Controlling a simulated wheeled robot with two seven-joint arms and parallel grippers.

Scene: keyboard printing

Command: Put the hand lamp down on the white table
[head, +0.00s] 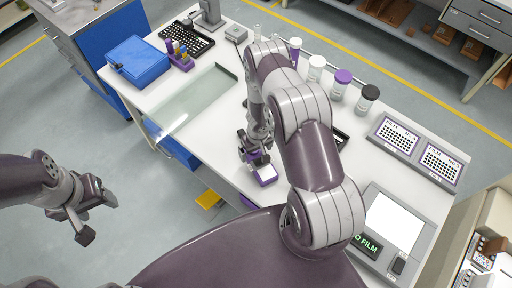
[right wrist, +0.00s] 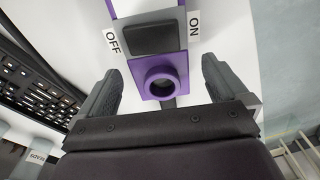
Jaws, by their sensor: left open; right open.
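The hand lamp (head: 265,173) is purple with a pale top and lies on the white table (head: 215,135) near its front edge. In the right wrist view the hand lamp (right wrist: 163,75) shows a round purple socket end and a black switch between OFF and ON labels. My right gripper (head: 254,152) is open at the lamp, and in its wrist view the open fingers (right wrist: 160,92) stand on either side of the purple end with gaps. My arm hides part of the table. My left gripper (head: 88,218) is open and empty, off the table at the left.
A blue box (head: 137,62), a black keyboard (head: 187,39) and a glass plate (head: 198,100) occupy the table's left. Several capped jars (head: 340,85) stand along the back. Key trays (head: 415,148) and a grey device (head: 390,225) are at the right.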

